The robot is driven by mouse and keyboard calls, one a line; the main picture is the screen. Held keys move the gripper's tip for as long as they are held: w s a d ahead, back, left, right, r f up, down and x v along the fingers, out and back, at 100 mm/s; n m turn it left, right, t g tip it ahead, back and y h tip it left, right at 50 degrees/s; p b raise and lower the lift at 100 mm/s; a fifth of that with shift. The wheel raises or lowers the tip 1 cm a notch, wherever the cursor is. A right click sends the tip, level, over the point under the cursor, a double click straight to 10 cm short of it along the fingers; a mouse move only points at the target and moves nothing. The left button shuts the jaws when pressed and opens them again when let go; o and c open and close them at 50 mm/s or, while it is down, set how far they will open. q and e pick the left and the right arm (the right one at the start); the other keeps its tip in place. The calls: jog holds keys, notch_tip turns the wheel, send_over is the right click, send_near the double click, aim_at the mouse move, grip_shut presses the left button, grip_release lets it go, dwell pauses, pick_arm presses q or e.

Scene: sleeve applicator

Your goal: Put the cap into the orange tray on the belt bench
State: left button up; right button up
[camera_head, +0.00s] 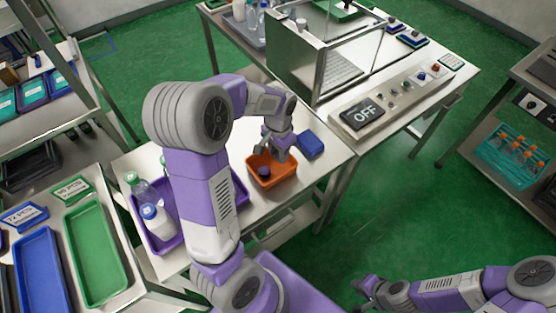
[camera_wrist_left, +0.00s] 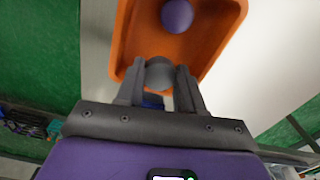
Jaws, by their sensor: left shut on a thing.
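The orange tray (camera_head: 288,182) sits on the belt bench's near part, and its rim and floor fill the top of the left wrist view (camera_wrist_left: 208,45). A dark purple round cap (camera_head: 264,171) lies inside it, also seen in the left wrist view (camera_wrist_left: 177,15). My left gripper (camera_head: 270,152) is at the tray's back edge, pointing down. In the left wrist view its fingers (camera_wrist_left: 160,85) are shut on a grey round piece (camera_wrist_left: 160,72) that overlaps the tray rim; I cannot tell if they touch. My right gripper (camera_head: 362,292) is low over the floor, away from the bench.
A blue box (camera_head: 310,145) stands right of the orange tray. A purple tray (camera_head: 158,243) with bottles is at the left, partly behind my left arm. The glass-sided machine (camera_head: 310,55) and a control panel showing OFF (camera_head: 363,115) are behind.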

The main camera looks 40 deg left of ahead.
pick_arm(q)
jog(key=shift+f+b, duration=0.4)
jog(key=shift+f, duration=1.5)
jog(key=shift+f, duration=0.1)
jog(key=o, duration=0.6)
jog(key=shift+f, duration=0.1)
jog(key=o, duration=0.4)
notch_tip(320, 180, up, 12)
jog(key=p, duration=0.3)
jog(key=shift+r, duration=0.25)
